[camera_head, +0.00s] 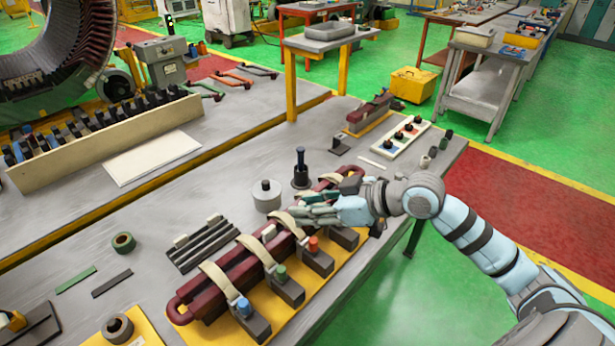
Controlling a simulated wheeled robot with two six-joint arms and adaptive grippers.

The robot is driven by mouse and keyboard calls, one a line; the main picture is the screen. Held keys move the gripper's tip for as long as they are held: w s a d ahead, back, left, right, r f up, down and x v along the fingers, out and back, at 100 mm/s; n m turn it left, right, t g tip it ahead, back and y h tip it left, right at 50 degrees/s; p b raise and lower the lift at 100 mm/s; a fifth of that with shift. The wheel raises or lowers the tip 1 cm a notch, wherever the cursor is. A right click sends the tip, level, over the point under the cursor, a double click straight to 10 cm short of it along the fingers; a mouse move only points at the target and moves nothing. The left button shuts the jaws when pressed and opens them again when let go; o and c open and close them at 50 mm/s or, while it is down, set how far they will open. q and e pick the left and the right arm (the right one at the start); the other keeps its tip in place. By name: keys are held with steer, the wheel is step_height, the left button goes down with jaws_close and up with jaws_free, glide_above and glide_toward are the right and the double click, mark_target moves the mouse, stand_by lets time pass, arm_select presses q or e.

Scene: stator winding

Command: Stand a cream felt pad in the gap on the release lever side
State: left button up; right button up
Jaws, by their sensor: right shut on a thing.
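A long dark red coil (235,272) lies in a fixture on the grey bench, with cream straps (216,279) over it and dark clamp blocks with blue, green and orange knobs (314,243) along its near side. A small cream pad (269,232) stands upright at the coil's middle. More small cream pieces (181,240) sit by the dark slotted bars (203,246) left of the coil. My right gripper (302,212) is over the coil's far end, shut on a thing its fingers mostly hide. I cannot make out the release lever surely. My left gripper is not in view.
Behind the coil stand a grey-white spool (267,195) and a dark post with a blue top (300,170). A white tray with several knobs (407,137) lies farther back. A tape roll (124,243) and thin strips (76,280) lie at left.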

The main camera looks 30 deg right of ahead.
steer(key=w+d+m+t+h+p, duration=0.2)
steer(key=w+d+m+h, duration=0.1)
steer(key=w+d, duration=0.25)
steer(key=w+f, duration=0.2)
steer(key=w+f+m+h+p, duration=0.1)
steer(key=w+f, duration=0.1)
steer(key=f, duration=0.1)
steer(key=w+f+m+h, duration=0.1)
steer(key=w+f, duration=0.1)
steer(key=shift+w+a+f, duration=0.1)
steer(key=shift+w+f, duration=0.05)
steer(key=shift+f, duration=0.2)
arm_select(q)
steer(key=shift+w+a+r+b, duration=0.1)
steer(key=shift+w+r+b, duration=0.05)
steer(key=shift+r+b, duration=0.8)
arm_select(e)
steer(key=shift+f, duration=2.3)
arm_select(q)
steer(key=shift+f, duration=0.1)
arm_select(e)
steer(key=shift+w, duration=0.1)
steer(key=o, duration=0.9)
